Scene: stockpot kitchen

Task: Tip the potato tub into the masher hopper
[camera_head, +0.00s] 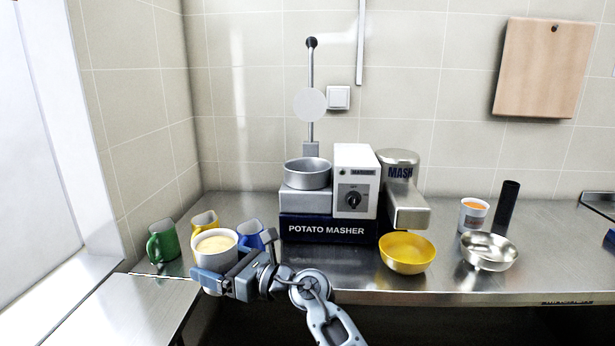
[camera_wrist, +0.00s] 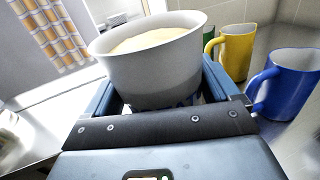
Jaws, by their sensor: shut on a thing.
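The potato tub (camera_head: 216,257) is a white round tub with a pale yellow filling, in front of the mugs at the left. My gripper (camera_head: 225,282) is shut on it, with a finger on each side. In the wrist view the tub (camera_wrist: 150,72) looks upright between my gripper's blue fingers (camera_wrist: 158,95). Whether its base touches the counter cannot be told. The potato masher (camera_head: 327,230) stands to the right of the tub. Its hopper (camera_head: 307,173) is a round grey metal bowl on the machine's left side. The inside of the hopper is mostly hidden.
Green (camera_head: 163,241), yellow (camera_head: 204,222) and blue (camera_head: 250,236) mugs stand close around the tub. A yellow bowl (camera_head: 407,253) sits under the masher's spout (camera_head: 408,212). A steel bowl (camera_head: 489,252), a white cup (camera_head: 473,215) and a black cylinder (camera_head: 507,207) stand at the right.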

